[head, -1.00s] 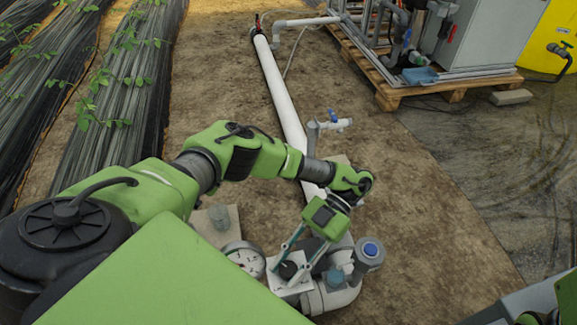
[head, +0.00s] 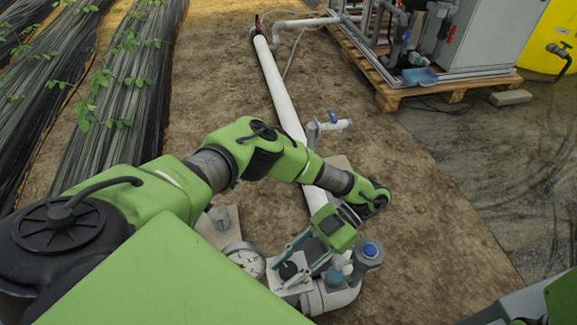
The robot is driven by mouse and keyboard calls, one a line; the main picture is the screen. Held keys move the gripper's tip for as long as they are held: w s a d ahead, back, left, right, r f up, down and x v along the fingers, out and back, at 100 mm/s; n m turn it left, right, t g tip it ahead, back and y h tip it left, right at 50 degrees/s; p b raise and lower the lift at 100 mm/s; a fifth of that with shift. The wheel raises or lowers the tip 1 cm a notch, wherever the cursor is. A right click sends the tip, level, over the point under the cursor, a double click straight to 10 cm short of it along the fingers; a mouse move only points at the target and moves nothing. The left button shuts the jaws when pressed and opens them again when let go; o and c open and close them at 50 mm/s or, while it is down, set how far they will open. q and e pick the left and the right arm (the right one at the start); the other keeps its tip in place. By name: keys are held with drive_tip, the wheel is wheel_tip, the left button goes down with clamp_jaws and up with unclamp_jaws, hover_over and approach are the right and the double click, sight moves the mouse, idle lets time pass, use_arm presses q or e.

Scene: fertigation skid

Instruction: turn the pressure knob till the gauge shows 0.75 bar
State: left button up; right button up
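The black pressure knob (head: 288,270) sits on a pale square plate at the bottom centre of the head view. The round white gauge (head: 245,258) is just left of it, partly covered by my green body. Its needle and reading are too small to tell. My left gripper (head: 294,263) comes down from the upper right, its two thin grey fingers apart. The fingertips are close to the knob, around its upper right side. The gap looks wider than the knob; whether a finger touches it I cannot tell. My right gripper does not show.
A grey fitting with a blue cap (head: 370,250) stands close to the right of my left gripper. A white pipe (head: 282,98) runs away behind, with a blue-handled tap (head: 334,122) beside it. Bare soil is free to the right.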

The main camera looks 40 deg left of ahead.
use_arm(q)
drive_tip(key=shift+o, duration=1.3)
drive_tip(key=v, duration=0.7)
drive_tip(key=shift+w, duration=0.2)
drive_tip(key=shift+d+r, duration=0.1)
